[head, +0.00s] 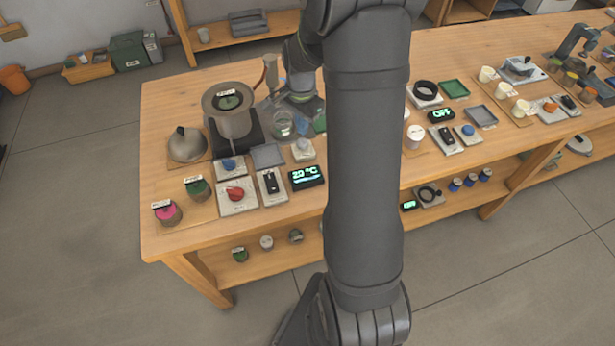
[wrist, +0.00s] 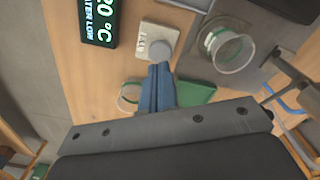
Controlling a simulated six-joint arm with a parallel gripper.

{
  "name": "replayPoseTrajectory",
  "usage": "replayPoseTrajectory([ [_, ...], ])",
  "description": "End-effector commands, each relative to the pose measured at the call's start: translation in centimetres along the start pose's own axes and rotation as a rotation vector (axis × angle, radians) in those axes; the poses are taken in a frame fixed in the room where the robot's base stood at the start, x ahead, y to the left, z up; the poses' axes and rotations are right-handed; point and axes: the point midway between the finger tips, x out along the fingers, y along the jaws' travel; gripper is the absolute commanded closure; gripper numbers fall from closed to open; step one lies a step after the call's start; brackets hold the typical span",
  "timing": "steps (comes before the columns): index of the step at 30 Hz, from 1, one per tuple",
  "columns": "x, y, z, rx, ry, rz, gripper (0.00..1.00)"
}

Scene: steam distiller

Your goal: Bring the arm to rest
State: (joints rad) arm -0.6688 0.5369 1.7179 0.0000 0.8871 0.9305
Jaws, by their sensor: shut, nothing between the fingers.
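My gripper (wrist: 160,70) points down over the bench in the wrist view, its blue-grey fingers together and empty. The fingertips appear close to a round grey knob on a pale block (wrist: 145,36); I cannot tell whether they touch it. In the head view my arm rises across the middle and bends over at the top. The wrist hangs above the bench, right of the metal pot (head: 229,122), and the fingertips are hard to make out there.
The wooden bench (head: 160,100) holds a grey dome (head: 186,148), a clear glass beaker (head: 283,127), a red-knob block (head: 236,197) and a 20 °C display (head: 307,176). The wrist view also shows a green piece (wrist: 195,93) and a clear vessel (wrist: 232,52) near the gripper.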

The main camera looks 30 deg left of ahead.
Motion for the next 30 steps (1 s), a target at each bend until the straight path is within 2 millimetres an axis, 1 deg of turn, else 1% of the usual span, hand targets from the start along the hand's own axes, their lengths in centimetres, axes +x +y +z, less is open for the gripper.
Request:
replayPoseTrajectory([
  [16, 0.2, 0.0, 0.0, 0.000, 0.000, 0.000, 1.00],
  [20, 1.1, 0.0, 0.0, 0.000, -0.001, 0.001, 1.00],
  [27, 3.4, 0.0, 0.0, 0.000, -0.001, 0.001, 1.00],
  [30, 3.6, 0.0, 0.0, 0.000, 0.000, 0.000, 1.00],
])
